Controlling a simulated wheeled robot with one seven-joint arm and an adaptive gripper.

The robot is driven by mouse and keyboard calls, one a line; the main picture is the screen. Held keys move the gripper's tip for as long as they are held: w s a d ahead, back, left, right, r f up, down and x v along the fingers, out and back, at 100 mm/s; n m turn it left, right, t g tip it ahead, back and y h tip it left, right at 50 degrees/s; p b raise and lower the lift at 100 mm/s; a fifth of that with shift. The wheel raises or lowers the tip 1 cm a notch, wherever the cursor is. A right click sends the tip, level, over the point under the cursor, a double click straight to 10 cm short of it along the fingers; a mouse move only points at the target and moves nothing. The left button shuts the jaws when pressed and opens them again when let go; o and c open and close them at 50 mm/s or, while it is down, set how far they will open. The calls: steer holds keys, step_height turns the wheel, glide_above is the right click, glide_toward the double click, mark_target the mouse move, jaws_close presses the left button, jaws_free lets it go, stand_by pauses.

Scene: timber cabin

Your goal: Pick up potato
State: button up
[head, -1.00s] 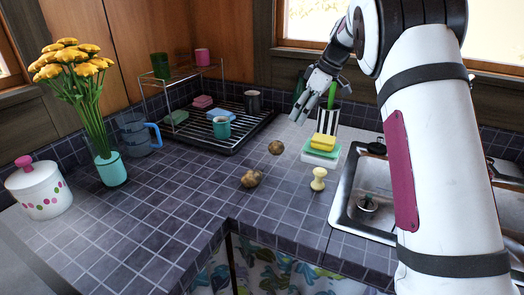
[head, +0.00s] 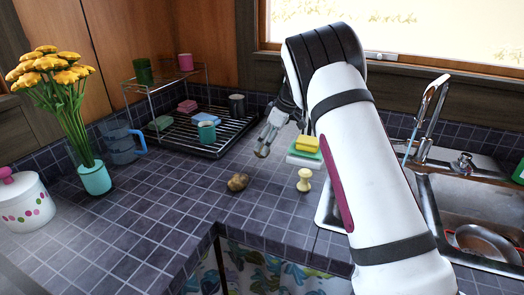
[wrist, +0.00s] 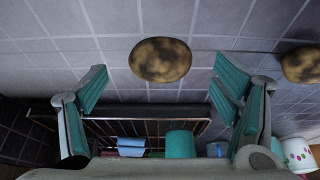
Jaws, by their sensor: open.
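Two brown potatoes lie on the tiled counter. In the wrist view one potato (wrist: 160,60) lies centred just beyond my open fingers (wrist: 159,88), with a gap on both sides. A second potato (wrist: 302,64) is cut off at the right edge. My gripper is open and empty, low above the counter; whether a finger touches the potato cannot be told.
A black dish rack (head: 190,148) with a teal cup (head: 207,132) stands behind. Stacked sponges (head: 306,147) and a pale yellow knob-shaped item (head: 304,180) are at the right, beside the sink (head: 480,210). Flowers in a teal vase (head: 95,178) stand left.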

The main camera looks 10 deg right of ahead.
steer(key=shift+x, duration=1.35)
steer(key=shift+r, duration=0.1)
steer(key=c, duration=1.3)
steer(key=shift+o, duration=0.2)
steer(key=shift+r, duration=0.15)
